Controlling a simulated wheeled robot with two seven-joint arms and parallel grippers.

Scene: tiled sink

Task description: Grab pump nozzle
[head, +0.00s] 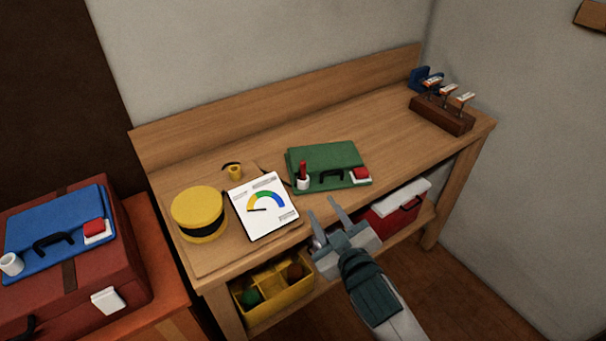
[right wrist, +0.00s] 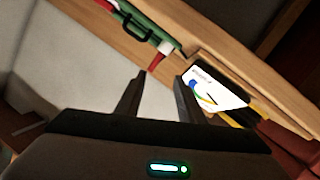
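No part is clearly recognisable as the pump nozzle. The likeliest is a small white cup-shaped piece with a red upright tip (head: 303,179) at the left front corner of a green case (head: 322,158) on the bench. A red and white piece (right wrist: 160,54) also shows beyond the fingertips in the right wrist view, beside the green case (right wrist: 153,25). My right gripper (head: 321,206) is open and empty near the bench's front edge, apart from the case. It also shows open in the right wrist view (right wrist: 160,79). My left gripper is in neither view.
A gauge card (head: 264,222), a yellow round container (head: 198,212) and a small yellow piece (head: 235,172) lie left of the case. A wooden rack (head: 442,116) stands far right. A yellow bin (head: 273,292) and red box (head: 395,213) sit below. Bench right of the case is clear.

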